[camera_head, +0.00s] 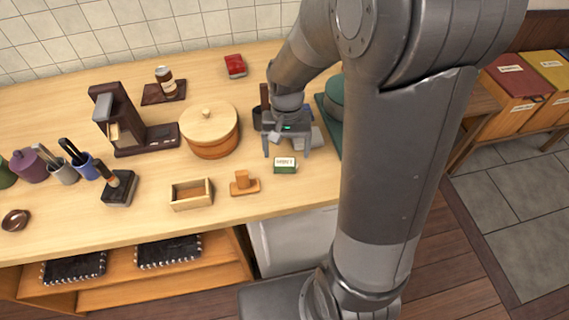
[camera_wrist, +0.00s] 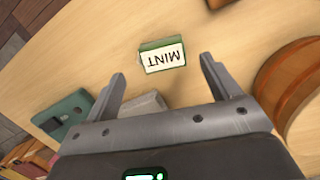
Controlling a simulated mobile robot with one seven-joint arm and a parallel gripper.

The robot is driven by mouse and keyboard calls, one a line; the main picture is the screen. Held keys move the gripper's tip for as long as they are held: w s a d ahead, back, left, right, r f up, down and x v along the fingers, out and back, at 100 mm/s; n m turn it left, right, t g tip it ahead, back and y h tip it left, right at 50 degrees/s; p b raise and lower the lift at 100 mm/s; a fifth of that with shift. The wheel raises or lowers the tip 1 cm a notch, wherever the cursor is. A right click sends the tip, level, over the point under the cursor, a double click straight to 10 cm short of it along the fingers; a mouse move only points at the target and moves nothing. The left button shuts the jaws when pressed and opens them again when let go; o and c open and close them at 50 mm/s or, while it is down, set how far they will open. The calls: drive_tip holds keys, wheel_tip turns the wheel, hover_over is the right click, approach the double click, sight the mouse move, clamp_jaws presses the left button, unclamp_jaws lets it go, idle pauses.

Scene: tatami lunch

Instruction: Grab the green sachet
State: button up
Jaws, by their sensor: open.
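The green sachet (camera_head: 285,165) lies on the wooden counter near its front edge, with a white label. In the wrist view the sachet (camera_wrist: 162,56) shows its label reading "MINT" upside down. My gripper (camera_head: 287,155) is open and empty, just behind the sachet in the head view. In the wrist view my gripper's fingers (camera_wrist: 160,68) are spread wide, with the sachet ahead of the gap between them. I cannot tell the height of the fingertips above the counter.
An orange-brown stand (camera_head: 244,184) and an open wooden box (camera_head: 191,195) are left of the sachet. A green tray (camera_head: 324,121) and a grey block (camera_wrist: 140,104) are close to my gripper. A red packet (camera_head: 235,66) lies at the back.

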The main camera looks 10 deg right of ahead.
sight(284, 162)
drive_tip(key=shift+s+a+f, duration=0.15)
drive_tip(key=shift+f, duration=0.85)
drive_tip(key=shift+s+a+f, duration=0.1)
drive_tip(key=shift+a+f, duration=0.05)
drive_tip(key=shift+f, duration=0.8)
drive_tip(key=shift+c, duration=0.4)
drive_tip(key=c, duration=1)
drive_tip(key=shift+r, duration=0.1)
